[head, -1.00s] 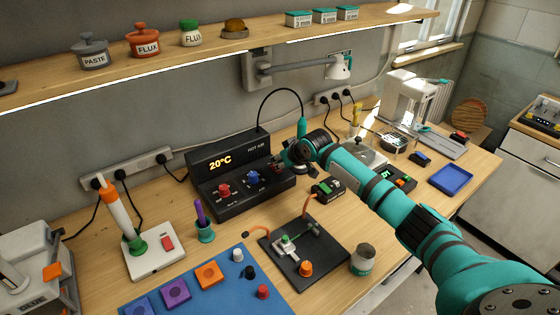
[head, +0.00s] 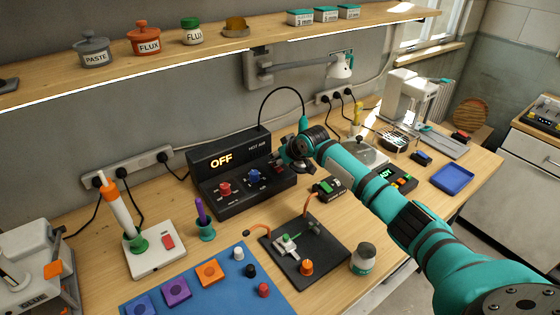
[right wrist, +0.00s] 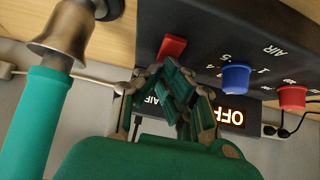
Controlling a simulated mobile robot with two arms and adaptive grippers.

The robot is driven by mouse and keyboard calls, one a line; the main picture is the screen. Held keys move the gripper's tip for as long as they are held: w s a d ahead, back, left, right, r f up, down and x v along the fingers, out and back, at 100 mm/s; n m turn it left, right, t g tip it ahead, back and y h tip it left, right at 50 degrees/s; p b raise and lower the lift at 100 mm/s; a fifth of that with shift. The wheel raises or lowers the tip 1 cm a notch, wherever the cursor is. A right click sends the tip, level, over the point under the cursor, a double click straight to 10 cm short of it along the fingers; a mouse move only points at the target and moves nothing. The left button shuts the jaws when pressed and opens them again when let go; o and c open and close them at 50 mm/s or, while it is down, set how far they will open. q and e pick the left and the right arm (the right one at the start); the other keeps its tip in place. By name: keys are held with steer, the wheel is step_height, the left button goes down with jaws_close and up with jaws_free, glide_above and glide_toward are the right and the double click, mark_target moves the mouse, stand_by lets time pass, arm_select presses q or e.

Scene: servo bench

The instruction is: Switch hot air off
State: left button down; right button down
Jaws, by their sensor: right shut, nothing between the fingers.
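The black hot air station (head: 235,195) stands on the bench against the wall, and its display (head: 221,160) reads OFF in the head view. A red knob (head: 225,188) and a blue knob (head: 254,177) are on its front panel. In the right wrist view its red rocker switch (right wrist: 172,46) lies just beyond the fingertips of my right gripper (right wrist: 170,75). That gripper is shut and empty; I cannot tell whether it touches the switch. In the head view my right gripper (head: 279,160) is at the station's right end and hides the switch. My left gripper is not in view.
The hot air handpiece with a teal handle (right wrist: 40,120) stands close beside my right gripper. A soldering stand (head: 150,250), a purple tool in a teal cup (head: 204,225), a blue mat (head: 215,290) and a board fixture (head: 305,250) occupy the bench in front.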

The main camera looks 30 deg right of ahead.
mark_target(279, 167)
steer(key=shift+r, duration=0.1)
step_height(279, 167, up, 4)
steer(key=p, duration=0.4)
steer(key=shift+s+r+p, duration=0.15)
steer(key=shift+p, duration=0.15)
steer(key=s+f+b+v, duration=0.1)
steer(key=b+v, duration=0.1)
steer(key=v, duration=0.7)
steer(key=shift+s+d+b, duration=0.2)
steer(key=shift+s+b, duration=0.2)
steer(key=shift+r, duration=0.1)
